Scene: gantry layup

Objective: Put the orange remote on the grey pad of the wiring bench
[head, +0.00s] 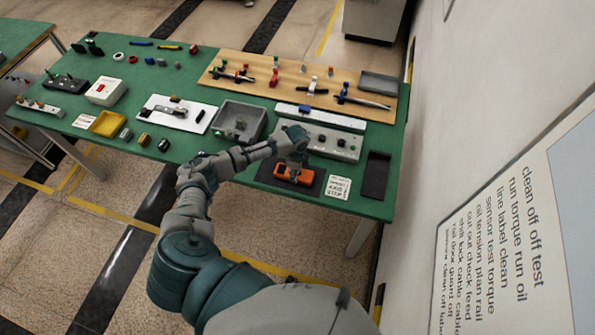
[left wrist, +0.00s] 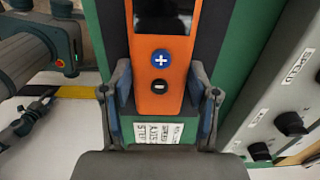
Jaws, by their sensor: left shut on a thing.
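The orange remote (head: 292,175) is at the front right of the green bench, over a dark grey pad (head: 262,175). In the left wrist view the remote (left wrist: 160,103) shows a dark screen, a blue plus button and a black minus button. My left gripper (head: 294,160) comes down on it from above. In the left wrist view its fingers (left wrist: 162,110) are on both sides of the remote, shut on it. Dark pad (left wrist: 214,35) shows beside the remote there. I cannot tell whether the remote touches the pad. My right gripper is not in view.
A grey control box with knobs (head: 325,142) stands just behind the pad. A white label card (head: 337,187) and another dark flat piece (head: 376,176) lie to the right. A grey tray (head: 239,121) is to the left. A wall (head: 480,80) rises right of the bench.

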